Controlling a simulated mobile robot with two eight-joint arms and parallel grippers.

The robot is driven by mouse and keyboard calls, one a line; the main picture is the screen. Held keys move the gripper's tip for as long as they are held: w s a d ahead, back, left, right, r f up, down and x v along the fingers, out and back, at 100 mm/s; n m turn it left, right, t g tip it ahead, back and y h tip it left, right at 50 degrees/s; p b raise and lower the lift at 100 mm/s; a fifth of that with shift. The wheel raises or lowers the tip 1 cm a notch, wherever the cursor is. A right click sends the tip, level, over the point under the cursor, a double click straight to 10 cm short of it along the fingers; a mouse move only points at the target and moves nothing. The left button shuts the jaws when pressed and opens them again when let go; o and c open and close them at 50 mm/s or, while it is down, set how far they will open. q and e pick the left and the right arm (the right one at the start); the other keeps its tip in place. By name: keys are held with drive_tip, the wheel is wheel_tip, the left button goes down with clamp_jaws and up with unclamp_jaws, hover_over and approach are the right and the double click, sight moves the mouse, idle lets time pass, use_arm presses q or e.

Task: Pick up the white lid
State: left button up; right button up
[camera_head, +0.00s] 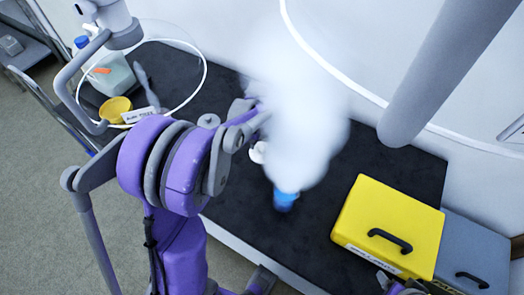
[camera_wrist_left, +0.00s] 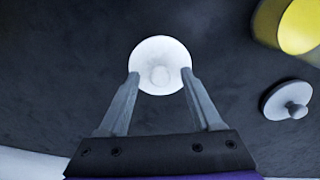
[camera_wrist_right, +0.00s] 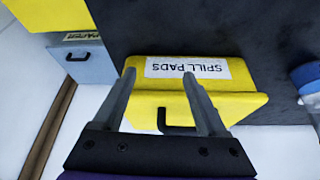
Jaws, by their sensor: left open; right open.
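The white lid (camera_wrist_left: 160,62) is a round disc with a small knob, lying on the dark bench top. In the head view a pale round piece, apparently this lid (camera_head: 257,153), shows beside my left arm, partly covered. My left gripper (camera_wrist_left: 160,74) is open, its fingertips at either side of the lid's near half in the left wrist view. I cannot tell whether they touch it. My right gripper (camera_wrist_right: 160,74) is open and empty above a yellow box.
The yellow spill pads box (camera_head: 385,225) stands at the bench's right beside a blue-grey box (camera_head: 472,250). White vapour (camera_head: 300,115) rises above a blue vessel (camera_head: 285,200). A grey knobbed lid (camera_wrist_left: 287,100) and a yellow container (camera_wrist_left: 290,22) lie near the white lid.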

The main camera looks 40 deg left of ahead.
use_arm(q)
clamp_jaws()
drive_tip(key=shift+r, duration=0.1)
